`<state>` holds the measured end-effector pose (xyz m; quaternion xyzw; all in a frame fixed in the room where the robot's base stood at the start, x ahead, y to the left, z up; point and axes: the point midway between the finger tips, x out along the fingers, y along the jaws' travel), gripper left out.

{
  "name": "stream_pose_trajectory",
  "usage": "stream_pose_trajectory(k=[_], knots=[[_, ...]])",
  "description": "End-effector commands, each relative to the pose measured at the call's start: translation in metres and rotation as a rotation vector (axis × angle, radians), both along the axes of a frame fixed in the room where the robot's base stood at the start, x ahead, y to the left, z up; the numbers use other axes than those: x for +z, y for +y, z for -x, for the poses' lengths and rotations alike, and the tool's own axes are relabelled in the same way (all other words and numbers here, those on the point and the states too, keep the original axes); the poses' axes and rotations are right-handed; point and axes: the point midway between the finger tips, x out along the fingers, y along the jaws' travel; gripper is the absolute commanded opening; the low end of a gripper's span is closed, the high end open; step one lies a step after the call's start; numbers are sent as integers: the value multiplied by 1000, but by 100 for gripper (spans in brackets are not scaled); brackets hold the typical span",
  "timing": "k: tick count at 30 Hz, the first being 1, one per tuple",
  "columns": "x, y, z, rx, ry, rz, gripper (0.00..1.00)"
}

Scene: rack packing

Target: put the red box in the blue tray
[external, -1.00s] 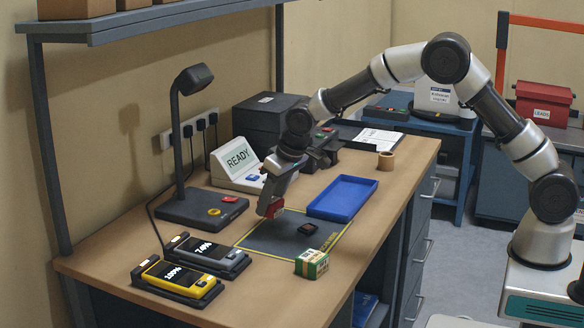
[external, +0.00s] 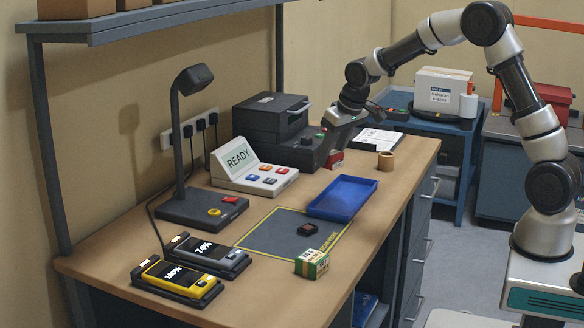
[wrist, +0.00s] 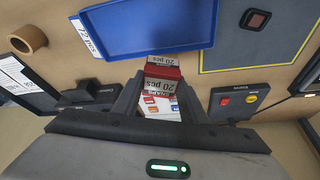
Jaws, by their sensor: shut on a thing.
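My gripper (external: 333,143) is shut on the red box (external: 335,160) and holds it beside the dark printer, behind the blue tray. In the wrist view the red box (wrist: 162,72), with a white label reading "20 pcs", sits between the fingers of my gripper (wrist: 160,95). The blue tray (external: 318,210) lies on the desk in front of the box and looks empty. It also shows at the top of the wrist view (wrist: 150,28), apart from the box.
The printer (external: 270,119) and button console (external: 238,182) stand left of my gripper. A tape roll (external: 386,160) and papers (external: 378,138) lie to the right. A yellow-edged mat (external: 270,238) with a small dark item (external: 307,229) and a green box (external: 311,264) are nearer.

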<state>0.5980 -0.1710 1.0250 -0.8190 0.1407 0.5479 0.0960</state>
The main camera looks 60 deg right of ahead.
Motion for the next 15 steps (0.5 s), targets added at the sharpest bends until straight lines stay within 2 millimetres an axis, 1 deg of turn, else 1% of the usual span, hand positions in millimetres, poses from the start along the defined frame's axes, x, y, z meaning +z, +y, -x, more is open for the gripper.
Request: stream_pose_trajectory(k=[1, 3, 6, 8, 12, 15], knots=[[2, -13, 10, -19, -2, -1, 14], [2, -26, 21, -34, -1, 0, 14], [-2, -36, 30, -47, 0, 1, 14], [-10, -38, 33, -49, 1, 1, 14], [-38, -39, 34, -49, 3, 2, 14], [-53, -39, 34, -49, 2, 2, 14]])
